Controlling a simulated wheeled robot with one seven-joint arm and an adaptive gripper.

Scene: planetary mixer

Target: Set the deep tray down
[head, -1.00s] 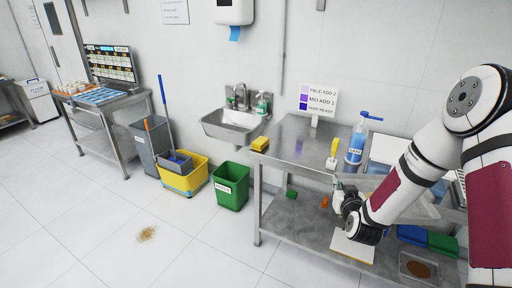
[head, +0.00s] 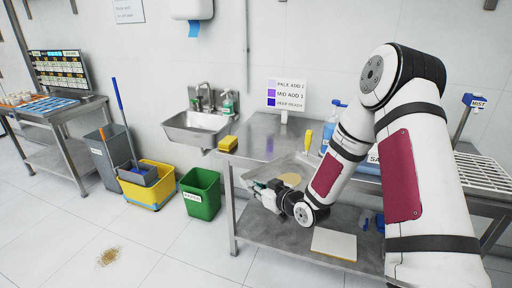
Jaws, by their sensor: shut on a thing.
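The deep tray (head: 272,168) is a pale grey, partly see-through tray at the front of the steel table, with a tan round patch (head: 290,179) showing in it. My gripper (head: 256,187) is shut on the tray's near left side. My forearm hides the tray's right part. I cannot tell whether the tray's base touches the table top or is held just above it.
The steel table (head: 262,132) has a yellow sponge (head: 228,144), a sign (head: 286,96), a yellow-handled tool (head: 308,140) and a blue-topped bottle (head: 326,138). A white-topped board (head: 334,244) lies on the lower shelf. A green bin (head: 201,194) stands left.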

